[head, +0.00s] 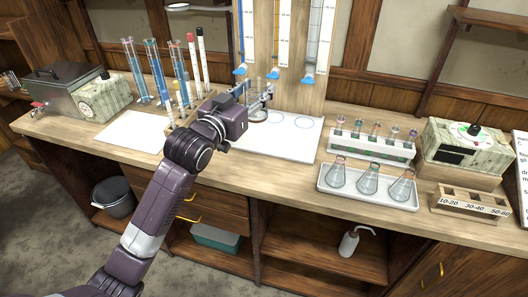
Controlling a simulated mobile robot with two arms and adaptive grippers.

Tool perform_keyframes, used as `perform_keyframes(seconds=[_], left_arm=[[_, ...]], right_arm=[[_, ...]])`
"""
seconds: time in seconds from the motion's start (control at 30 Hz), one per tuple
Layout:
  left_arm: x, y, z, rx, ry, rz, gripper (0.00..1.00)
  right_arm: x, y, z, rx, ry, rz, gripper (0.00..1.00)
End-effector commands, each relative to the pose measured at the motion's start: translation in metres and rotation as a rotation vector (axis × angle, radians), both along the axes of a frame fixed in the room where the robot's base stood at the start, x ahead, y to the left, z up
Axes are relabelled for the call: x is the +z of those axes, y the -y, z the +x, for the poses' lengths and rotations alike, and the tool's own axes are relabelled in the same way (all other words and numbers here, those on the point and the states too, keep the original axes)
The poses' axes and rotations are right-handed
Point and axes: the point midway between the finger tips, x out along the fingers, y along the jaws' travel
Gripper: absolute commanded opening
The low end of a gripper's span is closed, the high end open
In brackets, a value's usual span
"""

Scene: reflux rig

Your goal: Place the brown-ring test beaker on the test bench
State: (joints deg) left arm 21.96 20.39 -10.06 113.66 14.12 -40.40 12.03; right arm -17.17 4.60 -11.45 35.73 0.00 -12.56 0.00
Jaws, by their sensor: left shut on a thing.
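My left gripper (266,93) reaches over the bench from the left and is shut on a small clear glass beaker (258,115). The beaker is upright, partly hidden by the gripper, over the back left part of a white mat (285,148) with circles marked on it. I cannot tell whether its base touches the mat. The mat lies on the wooden bench (255,172). My right gripper is not in view.
A white tray (325,190) with several conical flasks and a rack (345,148) of small tubes stand right of the mat. Tall tubes (160,75) stand at the left, and burettes (275,40) hang behind. Another white sheet (130,132) lies bare at the left.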

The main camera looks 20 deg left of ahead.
Motion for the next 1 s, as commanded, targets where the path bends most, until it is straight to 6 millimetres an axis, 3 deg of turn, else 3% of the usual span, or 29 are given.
perform_keyframes(seconds=[0.13,0.5,1.0], left_arm=[[-0.026,0.000,0.000,0.000,-0.009,-0.001,0.17],[-0.123,-0.001,-0.001,0.001,-0.007,0.000,0.17],[-0.188,-0.001,-0.001,0.001,-0.004,0.000,0.17]], right_arm=[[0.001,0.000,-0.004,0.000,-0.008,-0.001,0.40],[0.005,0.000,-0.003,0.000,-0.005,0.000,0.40],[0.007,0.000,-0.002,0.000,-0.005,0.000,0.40]])
